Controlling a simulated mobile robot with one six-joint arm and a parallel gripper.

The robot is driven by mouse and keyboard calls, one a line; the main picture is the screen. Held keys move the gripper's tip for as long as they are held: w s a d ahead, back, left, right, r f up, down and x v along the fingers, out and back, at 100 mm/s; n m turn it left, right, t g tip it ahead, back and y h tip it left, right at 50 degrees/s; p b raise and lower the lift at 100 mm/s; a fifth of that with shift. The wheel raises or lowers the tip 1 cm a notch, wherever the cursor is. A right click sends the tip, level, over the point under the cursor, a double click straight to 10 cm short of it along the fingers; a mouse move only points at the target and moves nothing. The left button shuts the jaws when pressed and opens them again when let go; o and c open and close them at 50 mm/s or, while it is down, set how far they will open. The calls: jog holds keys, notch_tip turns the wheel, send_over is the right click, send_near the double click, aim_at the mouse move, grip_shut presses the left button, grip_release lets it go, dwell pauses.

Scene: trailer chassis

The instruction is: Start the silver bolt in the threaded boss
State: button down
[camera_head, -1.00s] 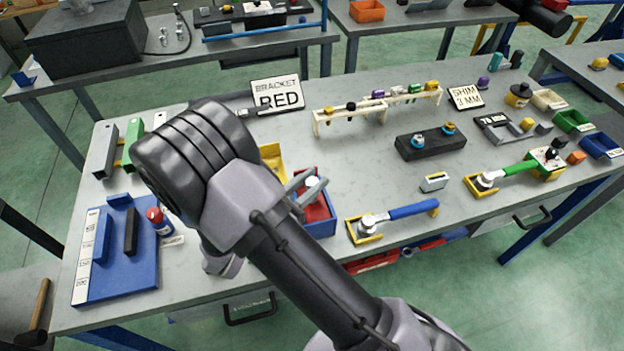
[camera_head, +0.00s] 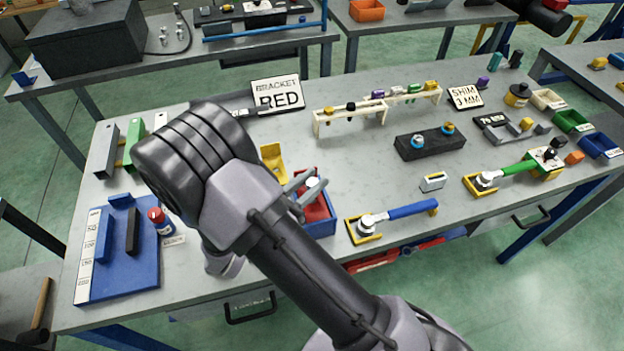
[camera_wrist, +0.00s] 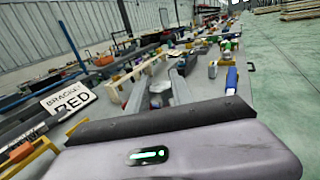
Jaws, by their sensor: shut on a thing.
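My gripper (camera_head: 308,189) is above the blue-walled, red-floored bin (camera_head: 328,228) near the middle of the bench. Its two grey fingers are shut on a small pale silver piece, which looks like the silver bolt (camera_head: 313,183). In the wrist view the piece (camera_wrist: 159,87) sits between the fingers, and its lower part is hard to make out. I cannot tell which fitting is the threaded boss.
A cream rack (camera_head: 350,112) with coloured pieces stands behind. A blue-handled wrench (camera_head: 400,212) and a green-handled tool (camera_head: 512,169) lie in yellow holders at the front right. A yellow bracket (camera_head: 272,164) stands left of the bin. The bench between the bin and the black block is clear.

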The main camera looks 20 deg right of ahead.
jog(key=shift+f+b, duration=1.65)
jog(key=shift+f, duration=0.9)
jog(key=c, duration=1.1)
grip_release()
jog(key=shift+o, duration=0.2)
jog(key=shift+r, duration=0.1)
jog(key=p+v, duration=0.3)
jog(key=v, duration=1.4)
jog(key=shift+s+a, duration=0.15)
jog(key=shift+a, duration=0.1)
jog(key=shift+d, duration=0.1)
jog(key=shift+c, duration=0.3)
